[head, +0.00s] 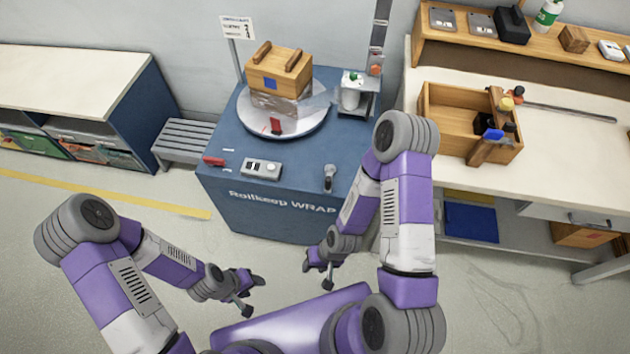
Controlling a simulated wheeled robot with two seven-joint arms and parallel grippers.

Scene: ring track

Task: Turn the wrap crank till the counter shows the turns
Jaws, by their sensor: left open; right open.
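The blue wrap station (225,205) stands ahead, with a wooden box (279,78) on its round turntable (250,124). Clear film hangs around the box's lower part. A small upright handle with a dark grip (329,178), which looks like the crank, stands at the front right of the station top. A grey panel box (262,167) with a small display and a round pale knob sits at the front, likely the counter; its digits are too small to read. My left gripper (251,294) and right gripper (317,275) are open and empty, low before the station, apart from it.
A white film roll (350,95) stands by a post at the back right of the station. A sign (237,28) is behind it, its text unreadable. A red item (213,161) lies at the station's left edge. A workbench (560,150) with a wooden tray (452,138) stands right.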

